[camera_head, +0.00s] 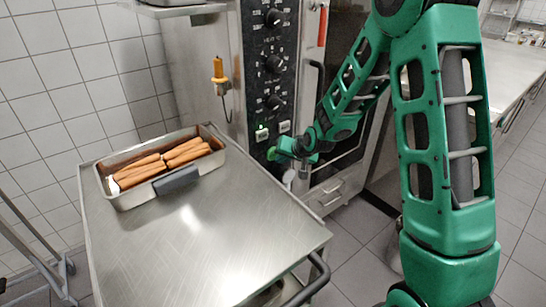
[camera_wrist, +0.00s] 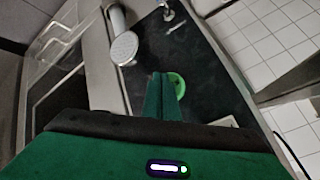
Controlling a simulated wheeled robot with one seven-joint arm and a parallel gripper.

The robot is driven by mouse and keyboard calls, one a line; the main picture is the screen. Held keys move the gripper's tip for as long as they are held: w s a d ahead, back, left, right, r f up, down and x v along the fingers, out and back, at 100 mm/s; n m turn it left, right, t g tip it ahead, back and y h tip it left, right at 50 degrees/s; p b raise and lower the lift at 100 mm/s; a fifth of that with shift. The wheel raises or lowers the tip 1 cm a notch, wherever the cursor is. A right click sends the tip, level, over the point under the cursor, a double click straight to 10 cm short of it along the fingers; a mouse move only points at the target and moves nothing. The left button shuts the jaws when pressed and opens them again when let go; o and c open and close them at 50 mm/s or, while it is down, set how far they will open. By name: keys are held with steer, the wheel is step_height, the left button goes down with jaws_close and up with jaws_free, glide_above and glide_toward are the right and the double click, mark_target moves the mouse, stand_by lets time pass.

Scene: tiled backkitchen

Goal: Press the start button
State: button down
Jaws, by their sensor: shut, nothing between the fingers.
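The oven's dark control panel (camera_head: 270,70) stands behind the steel table, with several knobs. A round green button (camera_wrist: 179,86) shows on the panel in the wrist view, right at my fingertips. My gripper (camera_wrist: 163,84) is shut and empty, its fingers overlapping the button's left edge; I cannot tell whether they touch it. In the head view my gripper (camera_head: 276,153) is at the panel's lower part, hiding most of the button. Above it are a green-lit rectangular switch (camera_head: 262,133) and a pale switch (camera_head: 285,127).
A steel table (camera_head: 200,250) carries a pan (camera_head: 133,198) of sausages (camera_head: 185,153). A spray head (camera_wrist: 124,47) hangs close to my fingers. A yellow-handled probe (camera_head: 219,72) is on the oven's side. A counter (camera_head: 510,75) stands at right.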

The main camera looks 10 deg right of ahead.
steer(key=shift+w, duration=0.1)
steer(key=shift+w+a, duration=0.15)
steer(key=shift+w, duration=0.1)
steer(key=shift+w+a, duration=0.15)
steer(key=shift+w, duration=0.25)
stand_by(1.1)
steer(key=shift+s+r, duration=0.1)
steer(key=shift+s+d, duration=0.3)
steer(key=shift+s, duration=0.35)
steer(key=shift+s+d, duration=0.3)
steer(key=shift+s, duration=0.5)
steer(key=shift+s+d, duration=0.35)
steer(key=shift+s, duration=0.4)
steer(key=shift+s+d, duration=0.3)
steer(key=shift+s, duration=0.5)
steer(key=shift+d, duration=0.1)
